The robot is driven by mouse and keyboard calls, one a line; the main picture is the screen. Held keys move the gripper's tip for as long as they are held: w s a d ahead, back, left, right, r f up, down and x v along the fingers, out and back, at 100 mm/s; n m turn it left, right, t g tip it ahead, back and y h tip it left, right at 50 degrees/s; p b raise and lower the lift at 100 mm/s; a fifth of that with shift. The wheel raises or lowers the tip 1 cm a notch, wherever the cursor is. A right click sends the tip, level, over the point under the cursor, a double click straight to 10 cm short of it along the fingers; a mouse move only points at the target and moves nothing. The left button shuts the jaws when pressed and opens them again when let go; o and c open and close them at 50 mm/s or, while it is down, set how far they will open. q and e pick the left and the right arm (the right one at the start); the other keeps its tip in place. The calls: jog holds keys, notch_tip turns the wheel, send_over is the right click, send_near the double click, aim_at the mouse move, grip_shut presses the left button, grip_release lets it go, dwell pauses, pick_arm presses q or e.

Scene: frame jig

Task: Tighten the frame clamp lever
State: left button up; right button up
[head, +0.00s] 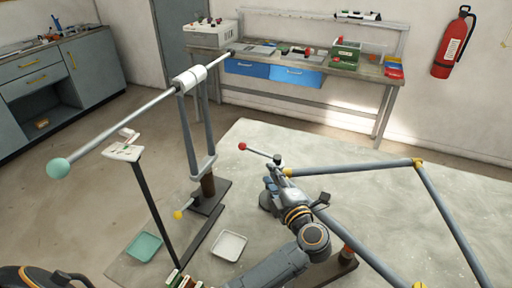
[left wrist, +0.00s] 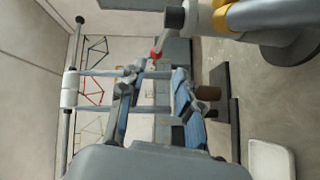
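The clamp lever (head: 260,152) is a thin grey rod with a red ball end, reaching left from a dark clamp (head: 278,159) near the frame's gold corner joint. In the left wrist view the lever's red end (left wrist: 155,54) shows just beyond my fingertips, and the lever looks foreshortened. My left gripper (head: 271,178) is just below the lever in the head view. In the left wrist view my left gripper (left wrist: 154,76) has its two blue-padded fingers apart, with nothing clearly held between them. Whether a finger touches the lever cannot be told. My right gripper is not in view.
Frame tubes (head: 365,168) with gold joints extend right. A forked stand (head: 203,165) carries a long rod with a teal ball (head: 59,168) at left. A white tray (head: 229,246) and a green tray (head: 144,246) lie below. The table (head: 255,134) is bare behind the lever.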

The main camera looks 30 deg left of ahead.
aim_at(253, 150)
pick_arm(q)
jog(key=b+x, duration=0.6)
jog(key=x, duration=0.7)
jog(key=shift+w+a+f, duration=0.1)
jog(key=shift+w+a, duration=0.1)
jog(key=shift+a, duration=0.1)
grip_shut()
